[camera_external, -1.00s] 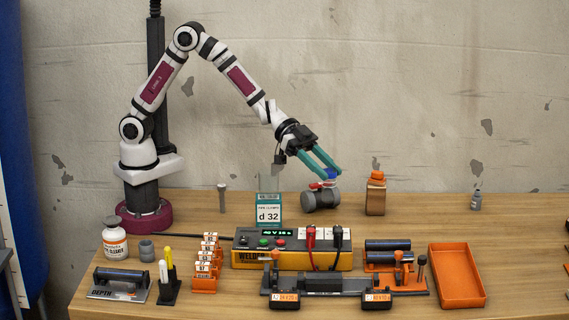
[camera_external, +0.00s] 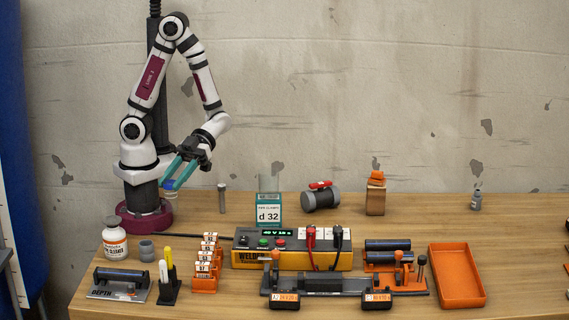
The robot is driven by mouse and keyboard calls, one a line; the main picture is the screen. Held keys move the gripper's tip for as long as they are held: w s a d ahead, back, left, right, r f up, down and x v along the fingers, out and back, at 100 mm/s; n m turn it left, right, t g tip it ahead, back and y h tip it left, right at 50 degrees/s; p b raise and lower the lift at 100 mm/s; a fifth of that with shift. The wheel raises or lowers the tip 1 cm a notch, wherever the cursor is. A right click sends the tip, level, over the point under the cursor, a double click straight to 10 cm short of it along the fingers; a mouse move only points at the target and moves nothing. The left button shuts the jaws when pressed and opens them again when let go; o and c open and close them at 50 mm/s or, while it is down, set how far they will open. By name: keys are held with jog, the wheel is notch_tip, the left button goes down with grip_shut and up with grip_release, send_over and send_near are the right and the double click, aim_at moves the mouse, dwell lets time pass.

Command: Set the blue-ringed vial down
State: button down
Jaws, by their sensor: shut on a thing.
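My gripper (camera_external: 172,181) is at the left, in front of my arm's base, with its teal fingers pointing down and left. It is shut on the blue-ringed vial (camera_external: 170,186), of which a blue part and a pale part below show at the fingertips. The rest of the vial is hidden or too small to tell. The vial appears to be held above the table (camera_external: 400,215), apart from other objects.
A grey post (camera_external: 222,199) stands right of the gripper. A white bottle (camera_external: 115,240) and a grey cup (camera_external: 147,250) are in front. A valve with a red handle (camera_external: 320,198), an orange-topped block (camera_external: 376,198) and a small grey bottle (camera_external: 477,200) stand farther right.

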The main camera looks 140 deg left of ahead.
notch_tip(320, 180, down, 14)
jog(key=shift+f, duration=0.2)
jog(key=shift+f, duration=0.15)
jog(key=shift+c, duration=2.4)
grip_release()
jog(key=v, duration=1.2)
jog(key=shift+r, duration=0.2)
